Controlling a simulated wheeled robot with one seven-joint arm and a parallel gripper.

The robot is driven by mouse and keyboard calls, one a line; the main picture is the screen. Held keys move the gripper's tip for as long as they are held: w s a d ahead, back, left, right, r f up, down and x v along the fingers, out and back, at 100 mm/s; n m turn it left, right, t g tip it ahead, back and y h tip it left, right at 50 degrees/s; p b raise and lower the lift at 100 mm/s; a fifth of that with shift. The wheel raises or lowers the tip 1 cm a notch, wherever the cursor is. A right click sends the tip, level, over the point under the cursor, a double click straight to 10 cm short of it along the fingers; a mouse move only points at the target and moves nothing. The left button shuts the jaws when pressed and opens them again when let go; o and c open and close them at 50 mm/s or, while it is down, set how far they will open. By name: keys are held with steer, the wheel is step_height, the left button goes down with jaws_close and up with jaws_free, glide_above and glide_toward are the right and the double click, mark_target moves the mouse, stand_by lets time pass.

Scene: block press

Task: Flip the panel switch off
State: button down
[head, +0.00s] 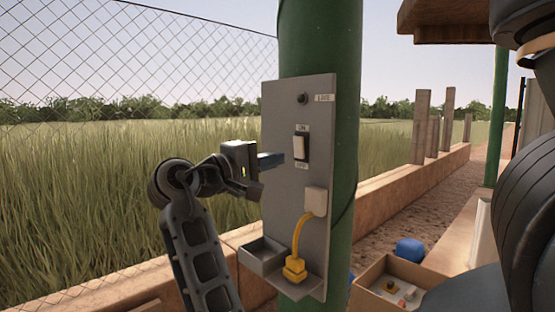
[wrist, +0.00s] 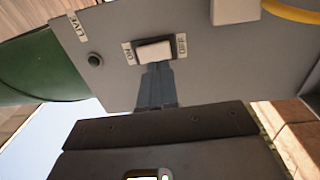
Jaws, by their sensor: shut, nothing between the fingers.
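The panel switch (head: 300,148) is a white rocker in a dark frame on a grey panel (head: 285,200), with an ON label above and an OFF label below. In the wrist view the switch (wrist: 154,51) lies sideways, with ON at left and OFF at right. I cannot tell which way the rocker is tipped. My gripper (head: 282,157) is shut and empty, pointing at the panel from the left. In the wrist view the fingertips (wrist: 155,66) overlap the switch's near edge; contact is not clear. In the head view a small gap shows between the tips and the switch.
The panel hangs on a green post (head: 318,40). A dark round fitting (head: 302,98) beside a LIVE label is above the switch. Below are a white socket box (head: 315,201), a yellow cable (head: 298,235) and a grey tray (head: 262,257). A box (head: 372,272) stands lower right.

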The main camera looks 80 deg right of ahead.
steer(key=b+v, duration=0.1)
steer(key=v, duration=0.7)
steer(key=shift+a+b, duration=0.3)
steer(key=shift+b, duration=0.1)
steer(key=shift+w+f, duration=0.15)
